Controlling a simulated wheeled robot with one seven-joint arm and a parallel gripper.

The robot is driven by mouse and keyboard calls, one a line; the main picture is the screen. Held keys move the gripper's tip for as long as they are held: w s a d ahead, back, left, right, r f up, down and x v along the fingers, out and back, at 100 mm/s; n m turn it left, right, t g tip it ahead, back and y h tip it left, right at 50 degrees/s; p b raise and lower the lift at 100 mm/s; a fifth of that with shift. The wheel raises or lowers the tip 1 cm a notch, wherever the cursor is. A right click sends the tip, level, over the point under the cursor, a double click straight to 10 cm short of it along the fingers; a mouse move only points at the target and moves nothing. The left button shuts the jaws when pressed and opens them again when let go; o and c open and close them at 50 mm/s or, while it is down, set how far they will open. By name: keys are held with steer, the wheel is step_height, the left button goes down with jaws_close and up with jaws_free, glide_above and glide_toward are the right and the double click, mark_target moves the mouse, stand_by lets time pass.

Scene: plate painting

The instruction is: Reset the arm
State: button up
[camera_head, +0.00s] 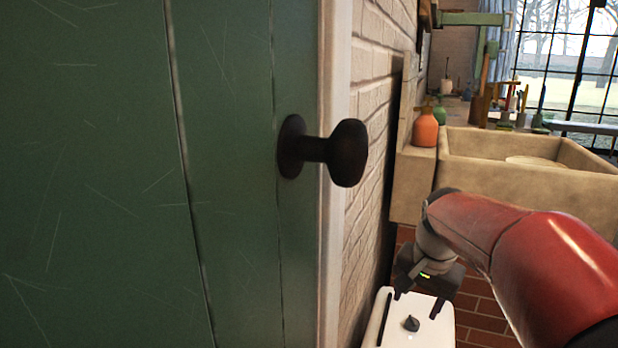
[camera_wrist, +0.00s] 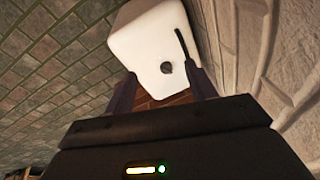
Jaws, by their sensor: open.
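My gripper (camera_head: 419,300) is at the end of my red arm, in the lower right of the head view. Its two dark fingers are apart and point down over a white box-like object (camera_head: 388,335). In the wrist view the gripper (camera_wrist: 162,92) shows its fingers spread, with nothing held between them. The white object (camera_wrist: 135,40) lies beyond the fingertips and has a small dark knob (camera_wrist: 166,68) and a dark slot on it. The knob also shows in the head view (camera_head: 411,324), below the fingers. I cannot tell how far the fingertips are from the white surface.
A green door (camera_head: 100,180) with a black knob (camera_head: 347,153) fills the left side. A white brick wall (camera_head: 375,100) runs beside it. A stone sink (camera_head: 530,177) stands at right, with an orange bottle (camera_head: 425,128) next to it. Brick floor (camera_head: 480,325) shows below.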

steer(key=s+a+n+t, duration=0.1)
steer(key=s+a+n, duration=0.1)
steer(key=s, duration=0.7)
steer(key=s+a+n+t, duration=0.2)
steer(key=s+n, duration=0.3)
steer(key=s, duration=0.5)
steer(key=shift+a+f+p, duration=0.15)
steer(key=shift+a+p, duration=0.15)
steer(key=shift+a, duration=0.45)
